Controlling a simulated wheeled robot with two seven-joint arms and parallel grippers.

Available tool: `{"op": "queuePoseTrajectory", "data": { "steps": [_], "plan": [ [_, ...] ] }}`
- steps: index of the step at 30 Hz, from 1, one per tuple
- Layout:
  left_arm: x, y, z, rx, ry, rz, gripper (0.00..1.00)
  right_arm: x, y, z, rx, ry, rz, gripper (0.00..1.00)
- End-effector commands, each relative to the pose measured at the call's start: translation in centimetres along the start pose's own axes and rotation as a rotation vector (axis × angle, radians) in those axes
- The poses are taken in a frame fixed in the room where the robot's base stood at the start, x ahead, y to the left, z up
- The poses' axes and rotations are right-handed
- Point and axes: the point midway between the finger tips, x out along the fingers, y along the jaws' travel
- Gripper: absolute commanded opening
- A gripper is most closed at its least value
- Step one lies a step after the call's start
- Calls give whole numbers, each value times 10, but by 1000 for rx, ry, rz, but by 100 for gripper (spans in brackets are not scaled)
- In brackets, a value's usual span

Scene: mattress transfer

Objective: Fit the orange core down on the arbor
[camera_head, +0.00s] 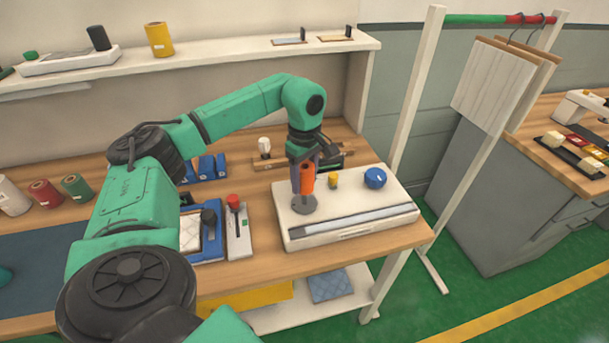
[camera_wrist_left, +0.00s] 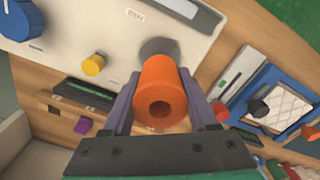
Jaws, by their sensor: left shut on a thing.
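The orange core (camera_head: 307,178) is a short hollow cylinder, held upright over the left part of a white machine (camera_head: 360,207). My left gripper (camera_head: 304,168) is shut on it, with a finger on either side. In the left wrist view the core (camera_wrist_left: 162,95) shows its open bore, between the fingertips of the left gripper (camera_wrist_left: 162,100). A grey round base (camera_head: 304,204) sits on the machine directly below the core; it also shows behind the core in the left wrist view (camera_wrist_left: 160,47). The arbor's post is not visible, so I cannot tell whether the core is around it.
The machine carries a yellow knob (camera_head: 333,181), a blue knob (camera_head: 375,178) and a grey slot strip. A blue tray (camera_head: 205,243) and a red-knobbed device (camera_head: 236,230) stand to its left. Several spools (camera_head: 46,192) stand farther left. A shelf (camera_head: 230,55) runs behind.

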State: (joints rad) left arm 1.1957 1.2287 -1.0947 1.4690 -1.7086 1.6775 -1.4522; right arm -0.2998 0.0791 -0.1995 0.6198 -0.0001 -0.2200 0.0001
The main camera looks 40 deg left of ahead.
Motion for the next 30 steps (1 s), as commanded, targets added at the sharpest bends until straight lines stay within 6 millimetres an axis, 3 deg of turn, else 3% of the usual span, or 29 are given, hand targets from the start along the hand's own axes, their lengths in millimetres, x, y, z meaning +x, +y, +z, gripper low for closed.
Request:
{"op": "queuePoseTrajectory", "data": {
  "steps": [30],
  "plan": [
    [27, 0, 0, 0, 0, 0, 3, 18, 0, 2, -1, 0, 0, 50]
  ]
}}
